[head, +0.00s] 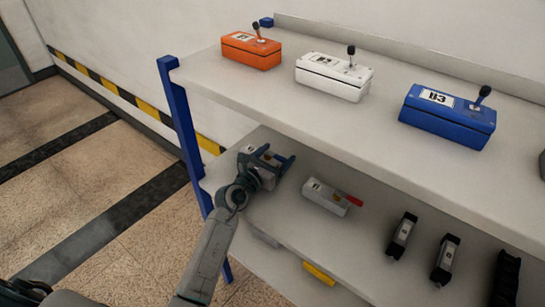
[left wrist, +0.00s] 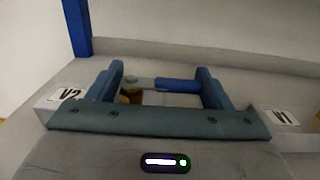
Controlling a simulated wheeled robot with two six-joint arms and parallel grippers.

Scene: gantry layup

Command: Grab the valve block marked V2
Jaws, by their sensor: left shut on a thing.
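The valve block V2 (head: 265,178) is a pale grey block with a blue lever, at the left end of the lower shelf. My left gripper (head: 272,158) is shut on it and hides much of it. In the left wrist view, the block's V2 label (left wrist: 68,95) shows left of the fingers, and its blue lever (left wrist: 177,85) and a brass part lie between them. I cannot tell whether the block touches the shelf. The similar valve block V1 (head: 325,196), with a red lever, lies to the right; its label (left wrist: 282,117) shows at the right edge of the wrist view. My right gripper is not in view.
The upper shelf (head: 300,105) overhangs the lower shelf (head: 300,232) and carries an orange box (head: 250,52), a white box (head: 333,78) and a blue box (head: 447,118). A blue post (head: 180,125) stands left of my gripper. Black-ended parts (head: 402,235) lie farther right.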

